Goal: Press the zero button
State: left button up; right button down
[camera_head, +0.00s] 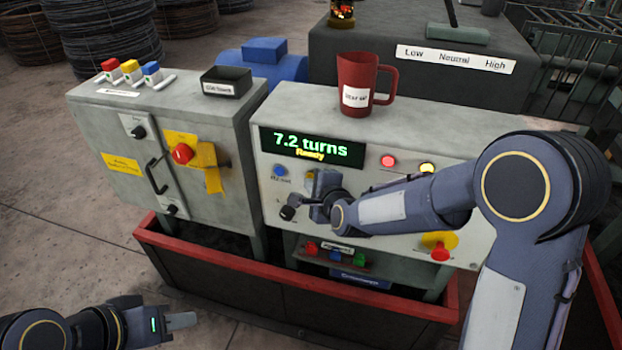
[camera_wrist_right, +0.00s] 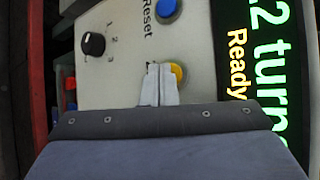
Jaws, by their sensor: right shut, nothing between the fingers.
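The grey control panel (camera_head: 262,215) carries a display (camera_head: 312,148) reading "7.2 turns" and "Ready". My right gripper (camera_head: 318,182) is shut and empty at the panel, below the display. In the right wrist view its fingertips (camera_wrist_right: 160,72) overlap a yellow button (camera_wrist_right: 179,72), covering part of it and most of its label; I cannot read "zero" there or tell whether they touch. A blue button (camera_wrist_right: 168,10), labelled "Reset", is beside it and also shows in the head view (camera_head: 279,170). My left gripper (camera_head: 180,321) is low at the left, away from the panel; its opening is unclear.
A black rotary knob (camera_wrist_right: 93,44) is near the fingers. A red mug (camera_head: 357,84) stands on the panel top. Red (camera_head: 388,161) and yellow (camera_head: 426,167) round fittings sit right of the display. A red-rimmed base (camera_head: 240,265) surrounds the machine.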

jog(key=shift+w, duration=0.25)
dwell(0.3)
jog(key=shift+s, duration=0.1)
jog(key=shift+s+a+b, duration=0.2)
jog(key=shift+s+b, duration=0.1)
jog(key=shift+s, duration=0.4)
jog(key=shift+s, duration=0.1)
jog(key=s, duration=0.1)
jog(key=s+a, duration=0.1)
jog(key=s, duration=0.2)
jog(key=shift+s+a, duration=0.25)
jog(key=shift+s, duration=0.05)
dwell(0.6)
